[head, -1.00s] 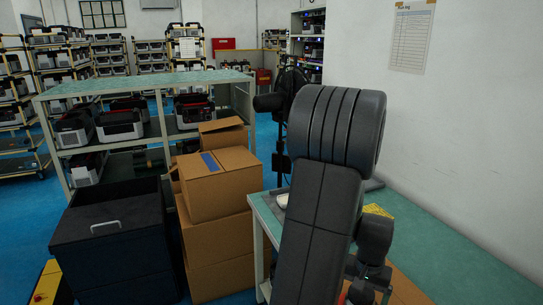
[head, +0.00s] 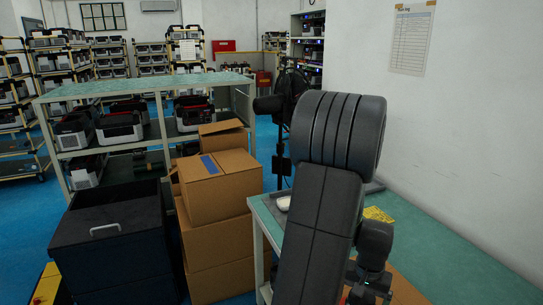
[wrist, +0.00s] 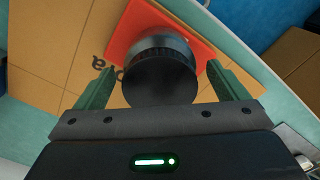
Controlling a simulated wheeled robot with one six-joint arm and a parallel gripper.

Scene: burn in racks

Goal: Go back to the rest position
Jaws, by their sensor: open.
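My gripper (wrist: 160,78) is open in the wrist view, its two green fingers spread apart. A dark round cylinder with a grey band (wrist: 158,80) shows between the fingers, over an orange-red flat piece (wrist: 132,22). I cannot tell whether the fingers touch the cylinder. A tan cardboard surface with dark printed letters (wrist: 55,60) lies below. In the head view my large dark arm stands bent over the table at the right, and its links hide most of the gripper and what is under it.
The green-topped table (head: 455,245) runs along the white wall. Stacked cardboard boxes (head: 222,190) and a black bin (head: 112,240) stand left of it. A shelf with a green top (head: 150,86) is behind them, with a black fan (head: 285,95) to its right. Blue floor is open at the left.

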